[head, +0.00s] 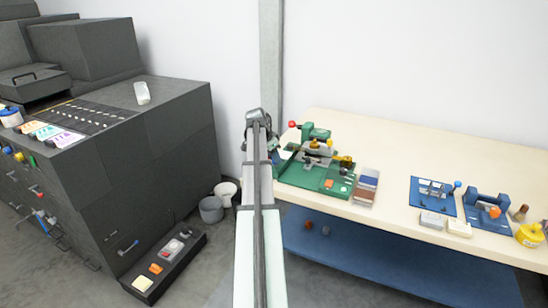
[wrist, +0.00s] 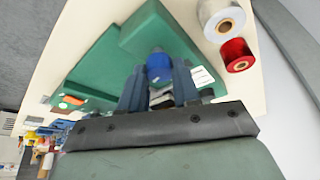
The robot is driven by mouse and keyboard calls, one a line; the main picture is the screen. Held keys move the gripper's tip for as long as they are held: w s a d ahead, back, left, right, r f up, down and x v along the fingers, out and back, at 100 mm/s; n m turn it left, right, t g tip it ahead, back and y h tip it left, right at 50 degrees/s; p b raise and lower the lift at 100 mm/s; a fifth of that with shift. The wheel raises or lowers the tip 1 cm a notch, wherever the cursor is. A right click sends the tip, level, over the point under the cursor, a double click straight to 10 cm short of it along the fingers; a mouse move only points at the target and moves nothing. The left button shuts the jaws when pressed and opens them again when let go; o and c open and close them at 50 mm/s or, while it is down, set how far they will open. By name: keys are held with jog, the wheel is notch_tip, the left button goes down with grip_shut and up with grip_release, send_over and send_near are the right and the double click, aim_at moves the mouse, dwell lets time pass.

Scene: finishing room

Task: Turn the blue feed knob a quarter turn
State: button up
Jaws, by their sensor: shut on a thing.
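The blue feed knob (wrist: 159,66) shows in the wrist view on the green machine (wrist: 115,55), in front of its raised green block. My gripper (wrist: 160,73) has one finger on each side of the knob and is shut on it. Part of the knob is hidden between the fingers. In the head view the green machine (head: 325,184) stands at the left end of the table. My arm covers its left side there, and I cannot make out the blue knob or my fingertips.
A silver roll (wrist: 221,20) and a red roll (wrist: 236,55) stand beside the machine. Blue machines (head: 433,196) and a yellow pot (head: 530,235) stand farther right on the cream table (head: 400,140). A dark cabinet (head: 165,140) is at the left.

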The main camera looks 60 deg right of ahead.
jog(key=shift+w+m+g+y, duration=0.1)
jog(key=shift+m+g+y, duration=0.35)
jog(key=shift+m, duration=1.05)
jog(key=o, duration=1.1)
jog(key=shift+c, duration=0.2)
jog(key=shift+r, duration=0.1)
jog(key=v, duration=1.3)
jog(key=shift+r, duration=0.25)
jog(key=shift+w+a, duration=0.15)
